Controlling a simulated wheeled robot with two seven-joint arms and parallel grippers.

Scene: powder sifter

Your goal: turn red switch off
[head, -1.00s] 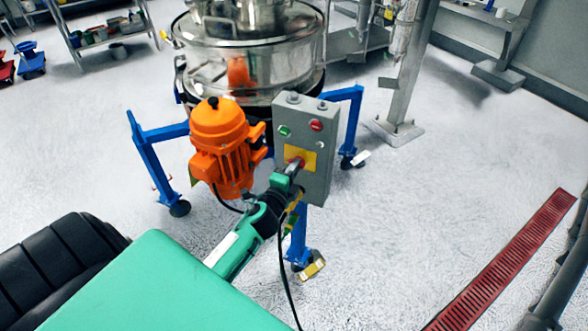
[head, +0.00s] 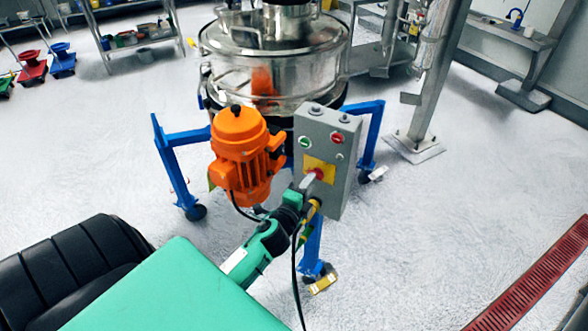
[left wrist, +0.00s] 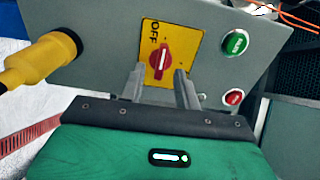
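The red switch (left wrist: 160,60) sits on a yellow plate marked OFF (left wrist: 155,28) on the grey control box (head: 337,190). The white line on the switch runs roughly vertical in the left wrist view. My left gripper (left wrist: 160,70) is open, with one finger on each side of the switch and visible gaps between. Whether the fingers touch the switch is unclear. In the head view, the left gripper (head: 308,183) is at the box and partly covers the red switch (head: 318,174). My right gripper is not in view.
A green button (left wrist: 235,42) and a red button (left wrist: 233,97) sit beside the plate. A yellow cable gland (left wrist: 40,62) sticks out of the box. An orange motor (head: 240,160), blue legs (head: 172,165) and the steel sifter (head: 275,65) stand close by.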

